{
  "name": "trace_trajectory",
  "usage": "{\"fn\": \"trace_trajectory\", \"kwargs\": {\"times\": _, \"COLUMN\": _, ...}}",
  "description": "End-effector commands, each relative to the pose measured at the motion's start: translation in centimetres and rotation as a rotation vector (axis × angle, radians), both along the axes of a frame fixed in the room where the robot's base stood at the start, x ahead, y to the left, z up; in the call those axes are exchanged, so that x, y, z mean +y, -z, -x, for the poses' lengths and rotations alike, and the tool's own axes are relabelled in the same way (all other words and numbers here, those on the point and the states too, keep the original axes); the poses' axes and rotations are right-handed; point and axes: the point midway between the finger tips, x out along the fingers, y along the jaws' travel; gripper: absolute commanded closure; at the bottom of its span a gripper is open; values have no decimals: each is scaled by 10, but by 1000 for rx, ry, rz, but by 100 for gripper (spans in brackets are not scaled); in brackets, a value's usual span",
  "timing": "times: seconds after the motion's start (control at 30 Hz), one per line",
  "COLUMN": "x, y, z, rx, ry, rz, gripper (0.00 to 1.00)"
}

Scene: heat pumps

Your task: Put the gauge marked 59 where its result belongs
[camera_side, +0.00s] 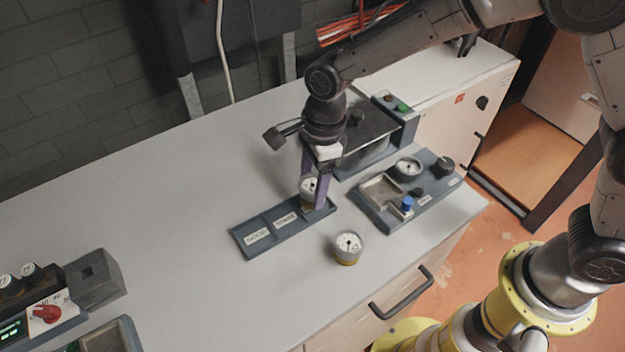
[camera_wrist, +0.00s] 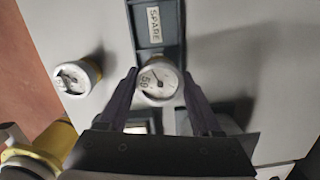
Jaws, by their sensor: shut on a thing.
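My gripper (camera_side: 316,190) is shut on a white-faced gauge (camera_side: 308,187). In the wrist view the gauge (camera_wrist: 158,82) sits between the fingers, and its face reads 59, turned sideways. The gauge is upright at the right end of a dark tray (camera_side: 247,251); I cannot tell whether it touches the tray floor. The tray has two labelled places to the left, and one label reads SPARE in the wrist view (camera_wrist: 153,25). A second gauge (camera_side: 347,247) with a brassy base stands on the bench in front of the tray, also in the wrist view (camera_wrist: 77,76).
A dark panel (camera_side: 376,222) with a dial, a shallow recess and blue and black knobs lies to the right. A dark lidded box (camera_side: 362,150) stands behind. A unit with a red knob (camera_side: 46,313) and a grey block (camera_side: 96,278) are front left.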

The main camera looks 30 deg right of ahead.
Motion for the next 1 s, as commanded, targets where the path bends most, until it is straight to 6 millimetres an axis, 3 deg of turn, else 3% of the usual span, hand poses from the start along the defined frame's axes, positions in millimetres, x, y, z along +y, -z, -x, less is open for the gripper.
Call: {"fn": "trace_trajectory", "kwargs": {"times": 1.0, "x": 0, "y": 18, "z": 0, "rx": -1, "ry": 0, "rz": -1, "gripper": 100}}
